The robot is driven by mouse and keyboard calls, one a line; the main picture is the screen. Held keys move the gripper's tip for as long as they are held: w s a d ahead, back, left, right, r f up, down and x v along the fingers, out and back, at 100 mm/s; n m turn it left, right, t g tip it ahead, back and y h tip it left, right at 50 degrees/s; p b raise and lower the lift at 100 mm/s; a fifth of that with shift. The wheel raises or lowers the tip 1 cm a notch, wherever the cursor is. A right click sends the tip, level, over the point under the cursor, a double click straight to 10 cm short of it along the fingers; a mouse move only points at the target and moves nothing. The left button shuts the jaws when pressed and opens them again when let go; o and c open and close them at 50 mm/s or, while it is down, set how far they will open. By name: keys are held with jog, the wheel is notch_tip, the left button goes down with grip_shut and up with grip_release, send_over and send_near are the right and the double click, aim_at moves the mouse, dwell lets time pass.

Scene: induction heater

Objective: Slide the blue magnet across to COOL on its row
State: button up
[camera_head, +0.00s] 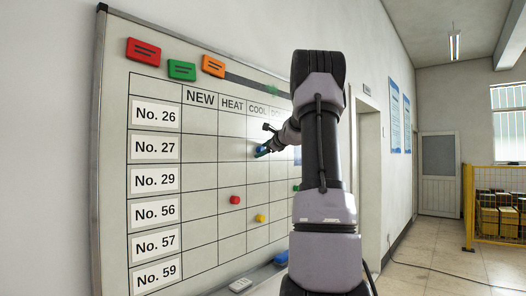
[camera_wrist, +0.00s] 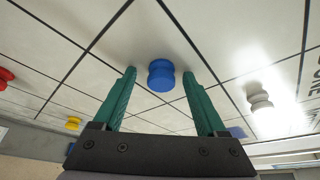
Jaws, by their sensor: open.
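The blue magnet (camera_wrist: 161,75) is a round spool-shaped knob on the whiteboard. In the wrist view it stands between and just beyond the two teal fingers of my gripper (camera_wrist: 160,85), with a gap on each side. My gripper is open and not touching it. In the head view my gripper (camera_head: 261,151) is at the board around the No. 27 row, close to the COOL column (camera_head: 258,111). A bit of blue shows at its tip; the gripper hides the exact cell. My arm covers most of the last column.
A red magnet (camera_head: 235,199) and a yellow magnet (camera_head: 260,218) sit on lower rows. A green magnet (camera_head: 296,188) shows beside my arm. A whitish magnet (camera_wrist: 261,102) stands right of the blue one in the wrist view. Red, green and orange labels line the board's top.

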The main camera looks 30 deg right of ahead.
jog(key=a+v, duration=0.1)
jog(key=v, duration=1)
jog(key=s+a+f+n+g+y, duration=0.1)
jog(key=s+a+f+n+g, duration=0.2)
jog(key=s+a+n, duration=0.7)
jog(key=s+a+f+n+g+y, duration=0.1)
jog(key=s+a+f+g+y, duration=0.15)
jog(key=a, duration=1.25)
jog(key=s+a+f+n, duration=0.2)
jog(key=s+f+n, duration=0.1)
jog(key=s, duration=0.3)
jog(key=s+a+f+n+g+h, duration=0.1)
jog(key=s+a+f+n, duration=0.1)
jog(key=s+f+n, duration=0.2)
jog(key=s+a+f+n+g+h, duration=0.1)
jog(key=s+a+f+n, duration=0.2)
jog(key=s, duration=0.6)
jog(key=shift+s+f+n, duration=0.15)
jog(key=shift+f+n, duration=0.05)
jog(key=shift+n, duration=0.2)
